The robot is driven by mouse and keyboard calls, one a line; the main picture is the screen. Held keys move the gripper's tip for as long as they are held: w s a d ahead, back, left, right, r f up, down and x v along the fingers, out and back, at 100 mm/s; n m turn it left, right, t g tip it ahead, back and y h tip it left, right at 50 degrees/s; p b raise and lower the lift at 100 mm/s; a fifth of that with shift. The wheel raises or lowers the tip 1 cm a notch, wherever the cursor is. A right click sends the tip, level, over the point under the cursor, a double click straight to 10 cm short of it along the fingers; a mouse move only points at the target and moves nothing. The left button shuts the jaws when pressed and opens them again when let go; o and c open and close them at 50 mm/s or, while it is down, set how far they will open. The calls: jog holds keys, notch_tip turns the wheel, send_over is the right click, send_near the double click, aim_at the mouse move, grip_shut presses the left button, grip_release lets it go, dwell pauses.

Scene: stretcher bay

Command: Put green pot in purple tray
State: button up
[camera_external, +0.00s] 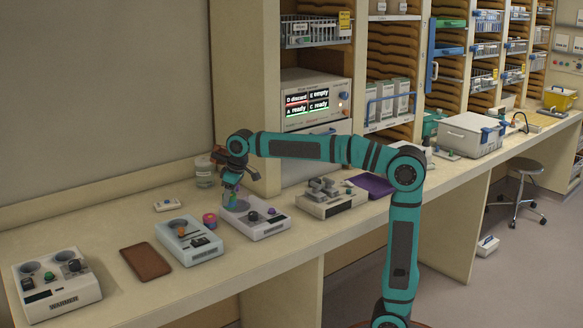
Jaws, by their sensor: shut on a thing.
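My gripper (231,186) points down over the white device with a round well, near the middle of the counter. It is shut on a small pot (230,199) that looks green with some blue and purple; I take it as the green pot. The pot is at or just above the well, and I cannot tell whether it touches. The fingers and the small size hide its details. The purple tray (374,185) lies flat on the counter to the right, behind the grey device, partly hidden by my arm. Its visible part looks empty.
The white device (265,229) is under my gripper. A grey device with blocks (326,204) stands between it and the tray.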

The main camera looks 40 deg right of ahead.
jog(key=w+d+r+m+h, duration=0.1)
jog(key=d+m, duration=0.2)
jog(key=d, duration=0.5)
jog(key=w+d+r+m, duration=0.2)
jog(key=d, duration=0.7)
jog(key=m+h, duration=0.3)
jog(key=m, duration=0.9)
send_over(370, 186)
jog(key=s+a, duration=0.1)
notch_tip(370, 186, down, 4)
jog(key=r, duration=0.1)
notch_tip(370, 186, down, 10)
jog(key=shift+s+f, duration=0.1)
jog(key=o, duration=0.6)
jog(key=shift+f, duration=0.15)
jog(key=shift+c, duration=0.2)
jog(key=o, duration=0.4)
jog(key=shift+o, duration=0.2)
